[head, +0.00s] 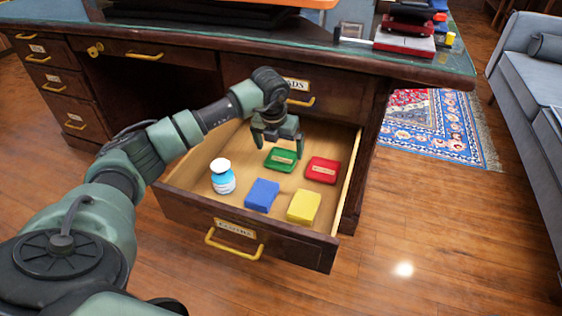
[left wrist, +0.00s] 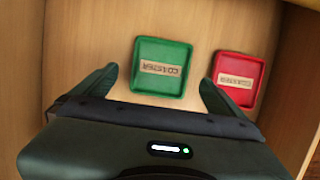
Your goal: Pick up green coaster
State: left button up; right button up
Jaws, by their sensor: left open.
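The green coaster (head: 281,159) lies flat in the open desk drawer (head: 240,229), at the back middle, with a tan label. It also shows in the left wrist view (left wrist: 161,83), label upside down. My left gripper (head: 279,148) points down into the drawer, just above the green coaster, and is open and empty. In the left wrist view its two fingers (left wrist: 155,90) stand apart on either side of the green coaster. A red coaster (head: 322,170) lies right of the green one; in the left wrist view it (left wrist: 237,80) is close to the right finger. My right gripper is not in view.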

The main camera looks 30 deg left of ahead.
aim_at(282, 159)
pick_arm(q)
jog(key=b+x, duration=0.2)
jog(key=x, duration=0.2)
jog(key=shift+f, duration=0.25)
jog(key=shift+d+r, duration=0.1)
jog(key=c, duration=1.4)
